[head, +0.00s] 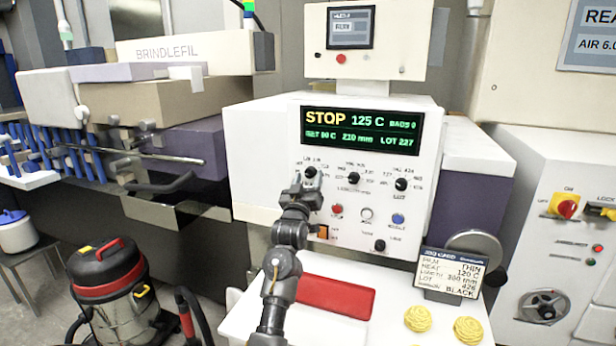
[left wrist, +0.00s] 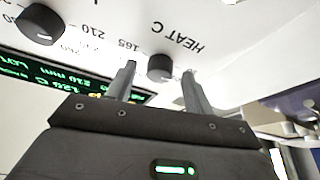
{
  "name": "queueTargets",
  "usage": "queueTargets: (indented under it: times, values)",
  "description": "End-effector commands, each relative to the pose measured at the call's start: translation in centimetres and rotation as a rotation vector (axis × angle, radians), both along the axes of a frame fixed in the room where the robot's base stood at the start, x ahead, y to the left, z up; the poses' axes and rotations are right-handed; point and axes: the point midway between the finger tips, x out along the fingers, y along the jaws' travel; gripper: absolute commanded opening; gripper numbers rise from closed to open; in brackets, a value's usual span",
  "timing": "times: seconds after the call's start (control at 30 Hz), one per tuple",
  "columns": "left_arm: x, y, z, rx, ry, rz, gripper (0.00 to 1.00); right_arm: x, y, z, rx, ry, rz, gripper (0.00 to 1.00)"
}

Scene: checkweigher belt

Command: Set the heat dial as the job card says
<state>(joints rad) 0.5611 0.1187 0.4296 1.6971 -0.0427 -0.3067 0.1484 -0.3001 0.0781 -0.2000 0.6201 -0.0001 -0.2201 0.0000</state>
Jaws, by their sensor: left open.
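The heat dial (left wrist: 160,67) is a small black knob labelled HEAT C, upside down in the left wrist view. In the head view the heat dial (head: 310,172) is at the panel's upper left, partly covered by my gripper. My left gripper (head: 304,184) is open, its fingers on either side of the dial; contact cannot be told. The dial's pointer is not clear. The job card (head: 452,272) stands at lower right and reads THIN, HEAT 120 C and BLACK. My right gripper is out of view.
The middle dial (head: 354,179) and right dial (head: 401,184) sit beside the heat dial; the middle one (left wrist: 42,24) also shows in the left wrist view. Red and blue buttons are below. A red pad (head: 332,297) and yellow coils (head: 418,318) lie on the white shelf.

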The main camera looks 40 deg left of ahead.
Motion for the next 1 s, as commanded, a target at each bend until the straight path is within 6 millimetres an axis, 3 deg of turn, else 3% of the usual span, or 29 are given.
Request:
queueTargets:
  times: [0.3,0.67,1.0]
  values:
    - [0.20,0.10,0.11,0.000,-0.001,0.000,0.52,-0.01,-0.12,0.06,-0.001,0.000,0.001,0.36]
    - [0.19,0.09,0.09,0.000,-0.001,0.000,0.07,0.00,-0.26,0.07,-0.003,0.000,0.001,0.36]
    - [0.17,0.19,0.00,0.061,0.021,0.000,0.07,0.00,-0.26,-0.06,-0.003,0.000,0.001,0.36]
